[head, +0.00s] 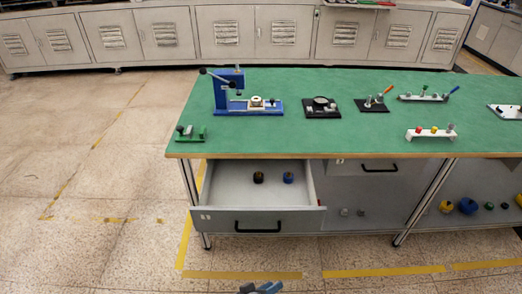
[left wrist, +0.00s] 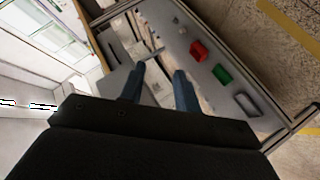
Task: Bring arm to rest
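My left gripper (head: 262,287) shows only at the bottom edge of the head view, in front of the workbench and below the open drawer. In the left wrist view its two blue-grey fingers (left wrist: 158,86) stand apart, with nothing held between them. My right gripper is in neither view.
The green-topped workbench (head: 300,140) carries a blue press (head: 222,95), several small fixtures and a white rack (head: 432,133). Its left drawer (head: 225,216) is pulled out and holds a black and a blue part. More parts lie on the shelf below right. The floor at left is clear.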

